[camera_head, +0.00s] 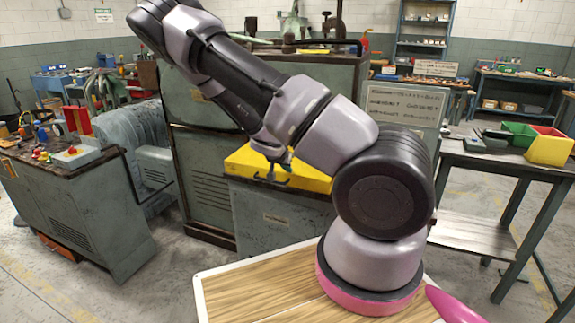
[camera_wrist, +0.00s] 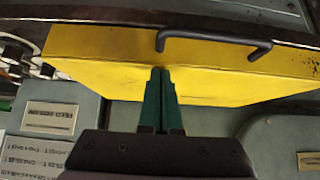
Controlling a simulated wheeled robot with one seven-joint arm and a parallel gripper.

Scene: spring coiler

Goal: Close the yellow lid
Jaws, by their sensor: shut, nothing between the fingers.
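The yellow lid (camera_head: 312,178) shows in the head view on top of a grey-green machine cabinet (camera_head: 275,217), partly hidden behind my arm. In the wrist view the lid (camera_wrist: 110,72) spans the upper middle, with a dark bar handle (camera_wrist: 213,37) along its far edge. My gripper (camera_wrist: 161,72) is shut and empty. Its green fingertips overlap the lid's face in the wrist view, below and left of the handle; I cannot tell whether they touch it. In the head view the fingertips are hard to make out near the lid.
A tall dark green cabinet (camera_head: 205,140) stands behind the lid at left. A workbench (camera_head: 75,165) with small parts is further left. A metal table (camera_head: 500,160) with coloured bins stands at right. Open floor (camera_head: 180,285) lies in front.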

